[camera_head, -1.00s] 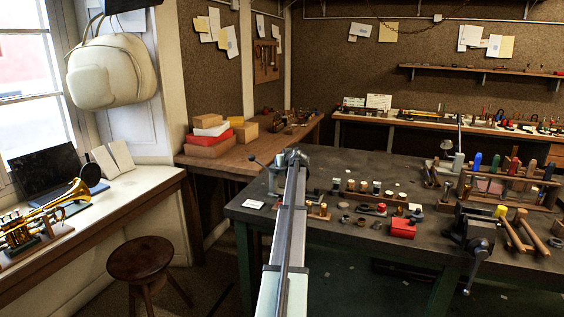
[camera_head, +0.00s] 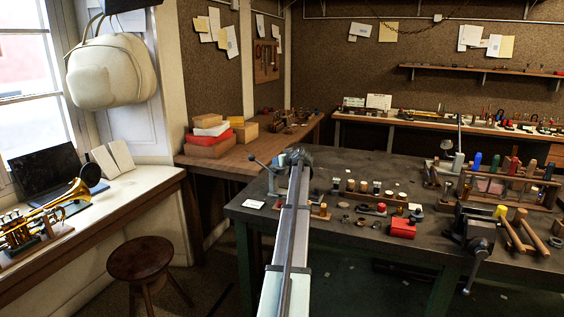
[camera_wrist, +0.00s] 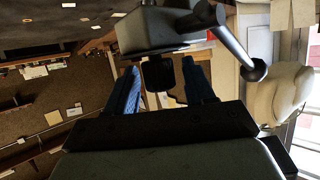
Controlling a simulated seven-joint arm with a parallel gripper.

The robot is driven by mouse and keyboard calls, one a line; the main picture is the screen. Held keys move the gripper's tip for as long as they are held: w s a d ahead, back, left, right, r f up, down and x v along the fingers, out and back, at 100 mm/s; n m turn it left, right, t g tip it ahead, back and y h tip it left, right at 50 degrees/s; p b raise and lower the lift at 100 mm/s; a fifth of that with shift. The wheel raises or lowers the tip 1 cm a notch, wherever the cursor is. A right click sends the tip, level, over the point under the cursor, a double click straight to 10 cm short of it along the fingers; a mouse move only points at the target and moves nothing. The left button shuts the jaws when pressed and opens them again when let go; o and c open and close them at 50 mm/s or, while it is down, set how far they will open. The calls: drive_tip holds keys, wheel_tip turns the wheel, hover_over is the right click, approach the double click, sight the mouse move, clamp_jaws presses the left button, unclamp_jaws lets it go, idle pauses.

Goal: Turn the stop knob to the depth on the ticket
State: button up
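In the wrist view, a dark knob (camera_wrist: 158,73) sticks out under a grey metal tool body (camera_wrist: 158,30). My gripper (camera_wrist: 163,78) has its two blue-padded fingers on either side of the knob. Slim gaps show beside the knob, so the fingers look open and not pressed on it. In the head view, my arm covers most of the tool at the bench's left end; its lever (camera_head: 257,162) shows to the left. A small white card (camera_head: 253,204) lies at the bench's front left; its writing is too small to read.
On the dark bench (camera_head: 330,235), a row of small parts, a red box (camera_head: 403,228) and a vise (camera_head: 478,235) stand to the right.

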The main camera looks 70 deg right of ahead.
drive_tip(key=v, duration=1.3)
drive_tip(key=shift+s+a, duration=0.3)
idle(0.3)
